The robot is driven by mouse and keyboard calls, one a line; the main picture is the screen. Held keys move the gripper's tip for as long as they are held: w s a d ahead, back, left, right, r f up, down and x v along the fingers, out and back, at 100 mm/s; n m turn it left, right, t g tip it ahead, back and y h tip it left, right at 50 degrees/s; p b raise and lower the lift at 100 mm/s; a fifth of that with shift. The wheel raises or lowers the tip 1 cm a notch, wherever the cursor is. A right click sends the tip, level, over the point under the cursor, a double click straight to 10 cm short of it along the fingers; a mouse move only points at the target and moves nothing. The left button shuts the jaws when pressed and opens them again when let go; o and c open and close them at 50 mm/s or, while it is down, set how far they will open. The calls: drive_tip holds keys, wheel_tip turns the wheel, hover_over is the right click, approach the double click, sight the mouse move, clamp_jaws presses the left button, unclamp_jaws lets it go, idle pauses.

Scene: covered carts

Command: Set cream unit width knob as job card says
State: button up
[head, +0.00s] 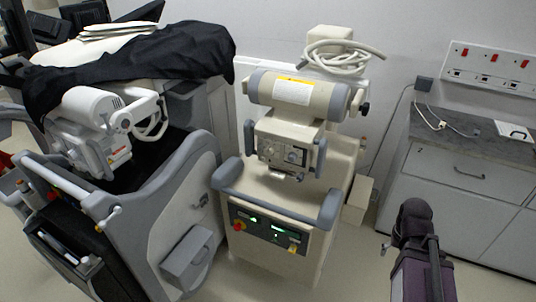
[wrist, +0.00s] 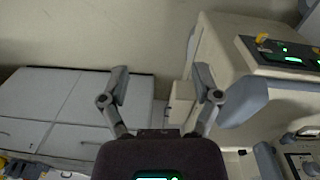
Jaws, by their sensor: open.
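The cream unit (head: 330,175) stands upright in the middle of the head view, with grey handles. A small panel with knobs (head: 282,155) is on its collimator head, under the cream cylinder (head: 292,92) with a yellow and white label. I cannot tell which knob is for width. In the wrist view the unit (wrist: 225,60) is at the right, with part of the knob panel (wrist: 304,165) in the lower right corner. My gripper (wrist: 160,78) is open and empty, apart from the unit. No card's writing is readable.
A white unit (head: 85,125) under a black cover (head: 185,55) stands at the left. At the right is a grey cabinet (head: 455,190) with a white card-like item (head: 514,130) on top. A coiled cable (head: 340,52) lies on the cream unit. Floor is open in front.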

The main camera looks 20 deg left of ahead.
drive_tip(key=w+a+f+n+t+h+b, duration=0.3)
drive_tip(key=w+a+n+h+b, duration=0.15)
drive_tip(key=w+a, duration=0.4)
drive_tip(key=n+t+y+b, duration=0.4)
drive_tip(key=n+t+b, duration=0.95)
drive_tip(key=n, duration=0.75)
approach(268, 152)
drive_tip(key=s+f+t+p, duration=0.1)
drive_tip(key=s, duration=0.3)
drive_tip(key=shift+w+a+h, duration=0.1)
drive_tip(key=shift+a+h, duration=0.05)
drive_tip(key=shift+h, duration=0.1)
drive_tip(key=shift+w, duration=0.15)
drive_tip(key=w, duration=0.9)
drive_tip(key=w+d, duration=0.1)
drive_tip(key=w, duration=0.3)
drive_tip(key=shift+w+d, duration=0.1)
drive_tip(key=shift+w, duration=0.2)
drive_tip(key=shift+c, duration=0.2)
clamp_jaws()
